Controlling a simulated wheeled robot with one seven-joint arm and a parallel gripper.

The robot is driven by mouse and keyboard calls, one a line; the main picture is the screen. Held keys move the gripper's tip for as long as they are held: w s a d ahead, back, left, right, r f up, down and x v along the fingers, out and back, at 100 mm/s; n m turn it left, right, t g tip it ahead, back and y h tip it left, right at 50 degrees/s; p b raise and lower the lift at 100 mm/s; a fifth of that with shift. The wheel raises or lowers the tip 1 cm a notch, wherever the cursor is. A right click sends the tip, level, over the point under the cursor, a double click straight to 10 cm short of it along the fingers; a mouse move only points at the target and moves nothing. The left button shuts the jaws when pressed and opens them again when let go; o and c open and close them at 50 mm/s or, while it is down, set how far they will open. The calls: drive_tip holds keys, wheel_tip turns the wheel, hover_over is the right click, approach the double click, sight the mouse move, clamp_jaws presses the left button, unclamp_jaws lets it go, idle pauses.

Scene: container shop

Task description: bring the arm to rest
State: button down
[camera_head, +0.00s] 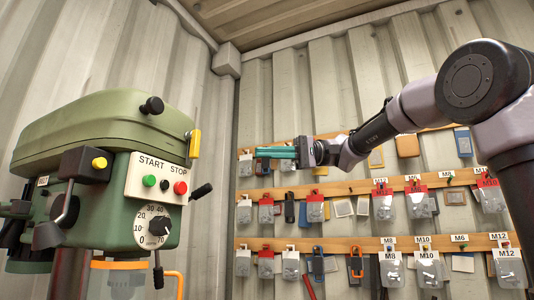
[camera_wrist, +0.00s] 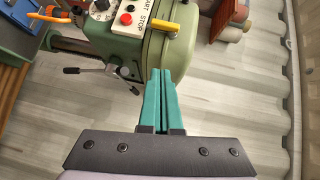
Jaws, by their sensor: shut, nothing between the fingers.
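My gripper (camera_head: 275,153) is at the end of my arm, which reaches in from the right in the head view. Its teal fingers point left, toward the green drill press (camera_head: 105,150). In the wrist view my gripper (camera_wrist: 163,75) shows its two teal fingers together, shut and empty. The fingertips appear close to the edge of the green machine housing (camera_wrist: 150,45) in that view. In the head view there is a visible gap between the fingertips and the machine.
The machine carries a START/STOP panel (camera_head: 160,175) and a black lever (camera_head: 200,191).

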idle(0.4)
drive_tip(key=s+d+f+m+t+h, duration=0.3)
drive_tip(key=d+f+m+t+h, duration=0.2)
drive_tip(key=d+f, duration=0.9)
drive_tip(key=s+d+f+m+t+h, duration=0.2)
drive_tip(key=d+f+m+t+h, duration=0.2)
drive_tip(key=d+f+t+h, duration=0.4)
drive_tip(key=d+f, duration=0.5)
drive_tip(key=f, duration=0.4)
drive_tip(key=shift+s+d+m, duration=0.35)
drive_tip(key=shift+s+m, duration=0.05)
